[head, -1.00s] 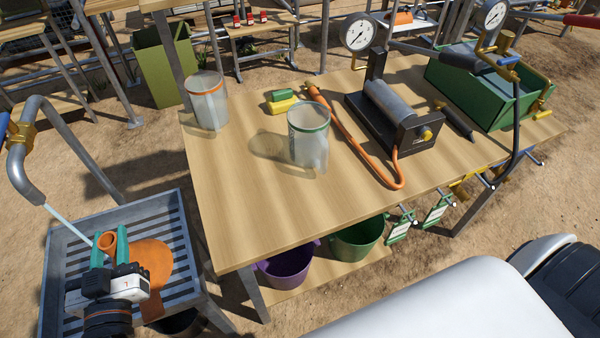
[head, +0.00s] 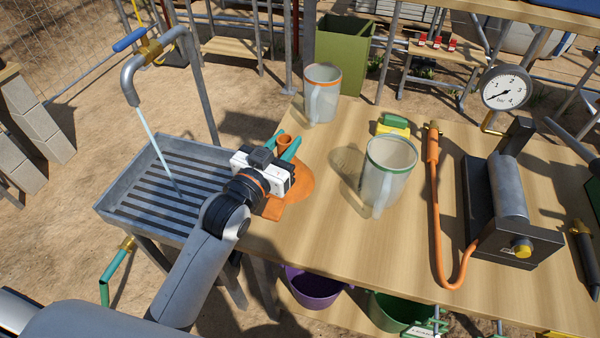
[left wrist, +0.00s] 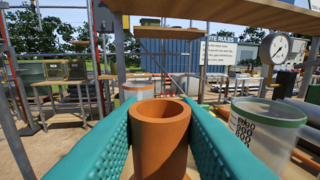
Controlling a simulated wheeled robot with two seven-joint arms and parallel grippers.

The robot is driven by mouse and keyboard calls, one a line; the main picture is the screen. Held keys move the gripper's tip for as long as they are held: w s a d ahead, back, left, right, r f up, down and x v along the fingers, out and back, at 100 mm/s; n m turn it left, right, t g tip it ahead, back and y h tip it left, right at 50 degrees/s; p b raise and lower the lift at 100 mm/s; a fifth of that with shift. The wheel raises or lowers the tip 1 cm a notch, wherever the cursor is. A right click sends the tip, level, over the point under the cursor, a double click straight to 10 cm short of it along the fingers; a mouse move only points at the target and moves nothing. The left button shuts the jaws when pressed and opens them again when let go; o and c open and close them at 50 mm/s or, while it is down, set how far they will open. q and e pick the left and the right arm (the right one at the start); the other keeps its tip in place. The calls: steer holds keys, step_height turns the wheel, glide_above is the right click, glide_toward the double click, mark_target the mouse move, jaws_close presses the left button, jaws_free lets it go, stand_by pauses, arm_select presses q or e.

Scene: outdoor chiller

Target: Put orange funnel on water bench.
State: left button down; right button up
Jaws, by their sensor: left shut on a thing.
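The orange funnel (head: 300,180) is upside down, wide mouth down and spout up, over the left end of the wooden bench (head: 320,225). My left gripper (head: 284,144) is shut on its spout with teal fingers. In the left wrist view the spout (left wrist: 160,137) stands upright between the fingers. I cannot tell whether the rim touches the bench top. The gripper body hides part of the funnel. The slatted metal sink (head: 112,207) stands left of the bench, with water running from a tap (head: 130,80). My right gripper is not in view.
A jug with an orange rim (head: 321,95) stands behind the funnel, and a green-rimmed jug (head: 386,172) to its right. A sponge (head: 393,125), an orange hose (head: 435,210) and a gauge (head: 506,88) are farther right. The bench's front left part is clear.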

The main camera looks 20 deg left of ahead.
arm_select(q)
step_height(320, 180, down, 3)
steer(key=shift+d+r, duration=0.1)
steer(key=shift+r, duration=0.05)
steer(key=shift+f, duration=0.35)
step_height(320, 180, down, 4)
steer(key=shift+r, duration=0.25)
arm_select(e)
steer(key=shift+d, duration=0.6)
arm_select(q)
steer(key=shift+f, duration=0.2)
steer(key=c, duration=1.1)
jaws_free()
steer(key=shift+r, duration=0.1)
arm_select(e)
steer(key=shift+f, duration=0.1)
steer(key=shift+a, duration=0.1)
